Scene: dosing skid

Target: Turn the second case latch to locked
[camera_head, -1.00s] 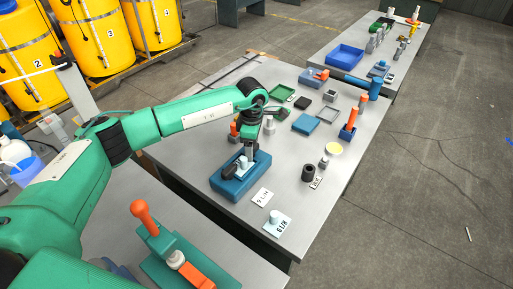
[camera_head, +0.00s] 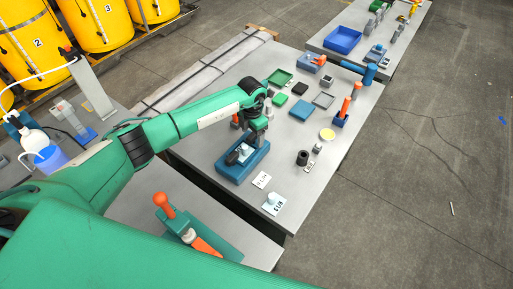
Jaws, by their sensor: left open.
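A blue case-like block (camera_head: 231,177) lies near the front left part of the middle table. A small dark and light fitting (camera_head: 238,156), which looks like a latch, sits on its top. My left gripper (camera_head: 253,142) points down over the far side of this block, close to the fitting. It is open. Whether its fingers touch the fitting is too small to tell, and the exact latch position cannot be read. My right gripper is not in view.
Several trays and parts lie farther back.

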